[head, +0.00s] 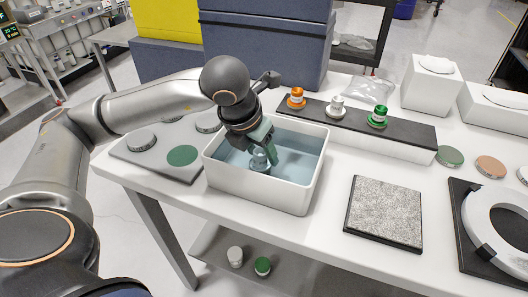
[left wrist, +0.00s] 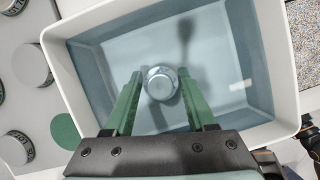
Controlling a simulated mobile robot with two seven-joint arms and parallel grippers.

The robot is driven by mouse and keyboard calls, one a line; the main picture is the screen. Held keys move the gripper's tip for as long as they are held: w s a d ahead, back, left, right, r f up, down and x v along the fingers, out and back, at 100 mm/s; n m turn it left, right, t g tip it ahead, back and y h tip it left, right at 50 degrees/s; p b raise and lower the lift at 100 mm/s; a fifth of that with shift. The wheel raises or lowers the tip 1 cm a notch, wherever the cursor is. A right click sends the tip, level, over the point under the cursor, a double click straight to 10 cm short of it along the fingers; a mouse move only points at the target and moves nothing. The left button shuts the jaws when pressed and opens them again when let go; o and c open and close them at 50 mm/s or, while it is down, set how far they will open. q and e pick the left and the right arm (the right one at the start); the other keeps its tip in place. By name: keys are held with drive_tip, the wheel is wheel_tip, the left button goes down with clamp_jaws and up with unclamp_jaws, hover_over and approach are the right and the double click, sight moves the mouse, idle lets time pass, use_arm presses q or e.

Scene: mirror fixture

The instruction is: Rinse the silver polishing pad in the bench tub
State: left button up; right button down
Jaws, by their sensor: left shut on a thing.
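The white bench tub (head: 252,193) holds bluish water and stands near the table's front left. My left gripper (head: 263,158) reaches down into it, its green fingers shut on the silver polishing pad (head: 259,166) by its round knob. The pad looks blue-tinted and appears to be in the water. In the left wrist view, the silver knob (left wrist: 160,83) shows between the green fingers (left wrist: 161,92), inside the tub walls (left wrist: 283,60). The pad's underside is hidden, so I cannot tell whether it touches the tub floor. My right gripper is not in view.
Behind the tub, a black-topped rack (head: 400,130) bears orange (head: 296,97), pale silver (head: 337,107) and green (head: 378,116) knobbed pads. A grey tray (head: 150,160) with discs lies left. A speckled panel (head: 384,212) and white ring (head: 480,225) lie right.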

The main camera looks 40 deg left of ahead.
use_arm(q)
drive_tip(key=shift+d, duration=0.15)
drive_tip(key=shift+w+d, duration=0.2)
drive_tip(key=shift+d, duration=0.45)
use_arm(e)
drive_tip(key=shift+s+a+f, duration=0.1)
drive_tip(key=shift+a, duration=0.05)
